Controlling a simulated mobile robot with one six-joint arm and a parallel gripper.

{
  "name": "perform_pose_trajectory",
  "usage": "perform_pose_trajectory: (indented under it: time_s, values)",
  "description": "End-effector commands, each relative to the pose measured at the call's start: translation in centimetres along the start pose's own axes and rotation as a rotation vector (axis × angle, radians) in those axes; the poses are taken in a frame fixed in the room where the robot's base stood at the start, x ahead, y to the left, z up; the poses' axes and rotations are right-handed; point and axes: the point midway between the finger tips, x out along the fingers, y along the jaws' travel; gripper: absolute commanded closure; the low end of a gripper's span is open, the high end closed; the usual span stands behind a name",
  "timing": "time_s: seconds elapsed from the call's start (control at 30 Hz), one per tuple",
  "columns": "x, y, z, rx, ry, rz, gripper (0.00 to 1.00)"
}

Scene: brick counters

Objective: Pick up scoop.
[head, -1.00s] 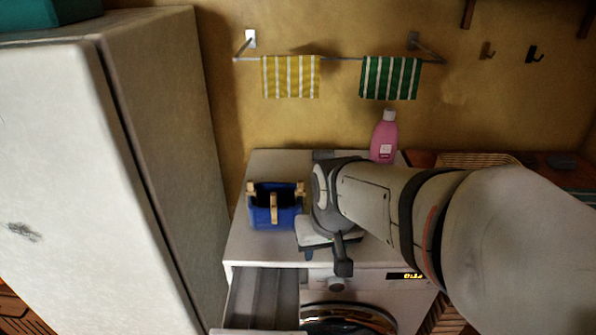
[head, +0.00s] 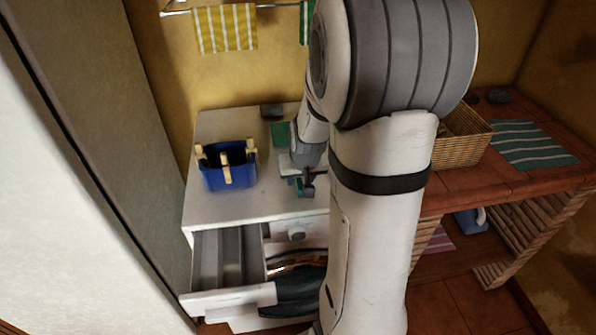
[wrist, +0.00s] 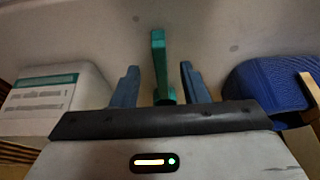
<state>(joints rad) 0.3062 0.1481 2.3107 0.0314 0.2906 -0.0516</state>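The scoop shows as a teal, narrow upright piece (wrist: 158,65), likely its handle, in the wrist view, standing between the two blue fingers of my gripper (wrist: 160,85). The fingers are apart, with a visible gap on each side of it. In the head view my gripper (head: 302,186) is low over the white top of the washing machine (head: 235,205). My arm and gripper hide most of the scoop there, and its lower part is hidden in the wrist view.
A blue basket with wooden handles (head: 229,172) stands left of my gripper; it also shows in the wrist view (wrist: 265,85). A white and teal box (wrist: 58,100) is on the other side. An open drawer (head: 228,260) juts out below. A wicker basket (head: 460,140) sits right.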

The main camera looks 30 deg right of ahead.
Motion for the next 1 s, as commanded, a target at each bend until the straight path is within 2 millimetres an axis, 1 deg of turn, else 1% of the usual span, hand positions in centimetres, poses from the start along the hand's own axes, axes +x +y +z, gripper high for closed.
perform_pose_trajectory:
  time_s: [0.03,0.1,0.2,0.47,0.93,1.0]
  values:
    - [0.8,0.0,0.0,0.000,-0.003,0.000,0.60]
    - [1.5,0.0,0.0,0.000,-0.003,0.000,0.60]
    - [2.1,0.0,0.0,0.000,0.000,0.000,0.60]
    - [2.2,-0.1,0.0,-0.001,0.001,0.000,0.61]
    - [2.2,-0.1,0.0,-0.002,0.000,-0.001,0.99]
    - [2.2,-0.1,0.0,-0.002,0.000,-0.001,1.00]
